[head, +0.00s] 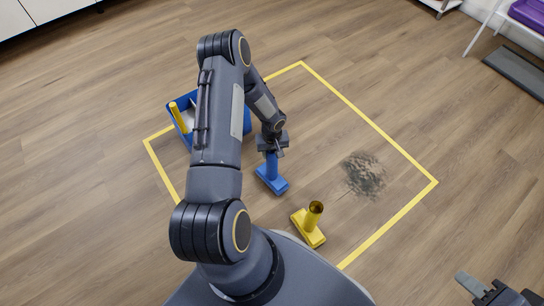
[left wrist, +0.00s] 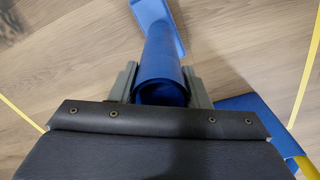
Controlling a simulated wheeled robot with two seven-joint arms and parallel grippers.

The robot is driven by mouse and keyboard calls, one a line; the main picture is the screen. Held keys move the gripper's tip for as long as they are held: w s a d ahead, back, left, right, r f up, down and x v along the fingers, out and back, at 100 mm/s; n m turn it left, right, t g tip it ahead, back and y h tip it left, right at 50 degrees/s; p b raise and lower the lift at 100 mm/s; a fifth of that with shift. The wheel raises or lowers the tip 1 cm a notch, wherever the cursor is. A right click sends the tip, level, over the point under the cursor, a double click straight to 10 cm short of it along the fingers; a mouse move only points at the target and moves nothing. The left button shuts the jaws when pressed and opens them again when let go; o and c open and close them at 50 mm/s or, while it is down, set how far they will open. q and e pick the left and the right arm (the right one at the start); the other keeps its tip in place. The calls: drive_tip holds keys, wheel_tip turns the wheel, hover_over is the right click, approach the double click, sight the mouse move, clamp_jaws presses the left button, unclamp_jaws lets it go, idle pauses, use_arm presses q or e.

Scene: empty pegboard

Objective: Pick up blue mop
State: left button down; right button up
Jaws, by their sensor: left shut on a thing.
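The blue mop (head: 271,180) stands upright on the wooden floor inside the yellow-taped square, its flat base down and its short tube handle up. My left gripper (head: 272,151) comes from above and is shut on the top of the tube. In the left wrist view the blue mop's hollow tube (left wrist: 162,65) sits between the two grey fingers (left wrist: 163,85), with part of its base at the top. My right gripper (head: 484,288) is at the bottom right corner, empty and far from the mop; its finger opening is unclear.
A yellow mop (head: 311,228) stands close by, nearer to me. A blue bin (head: 180,100) with a yellow stick is partly hidden behind my left arm; its edge shows in the left wrist view (left wrist: 245,102). A dark dirt patch (head: 364,175) lies right. Floor between is clear.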

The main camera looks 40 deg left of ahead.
use_arm(q)
drive_tip(key=s+d+r+p, duration=0.4)
drive_tip(key=s+d+r, duration=0.3)
drive_tip(key=s+r, duration=0.5)
drive_tip(key=shift+p, duration=0.3)
drive_tip(key=shift+d, duration=0.1)
